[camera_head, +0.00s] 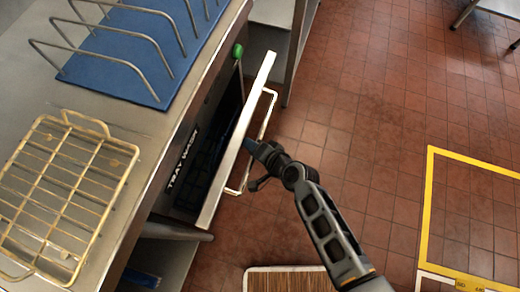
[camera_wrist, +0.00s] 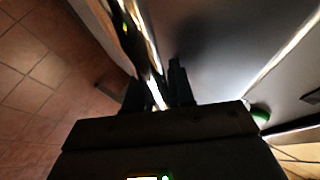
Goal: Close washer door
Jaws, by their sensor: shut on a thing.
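The washer door (camera_head: 238,140) is a pale metal-edged panel standing partly open from the washer front, with a dark gap behind it. Its thin bar handle (camera_head: 269,112) runs along the outer side. My gripper (camera_head: 252,146) is at the door's outer side, shut on the handle about midway along it. In the wrist view my two fingers (camera_wrist: 158,88) sit on either side of a narrow bright bar. The exact contact is dark and partly hidden.
The washer (camera_head: 183,165) carries a "TRAY WASH" label and a green button (camera_head: 238,51). On the counter are a gold wire rack (camera_head: 65,112) and a blue-based rack (camera_head: 110,85). A slatted mat (camera_head: 290,279) lies below. Tiled floor (camera_head: 350,90) is clear to the right, with a yellow-marked area (camera_head: 428,200).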

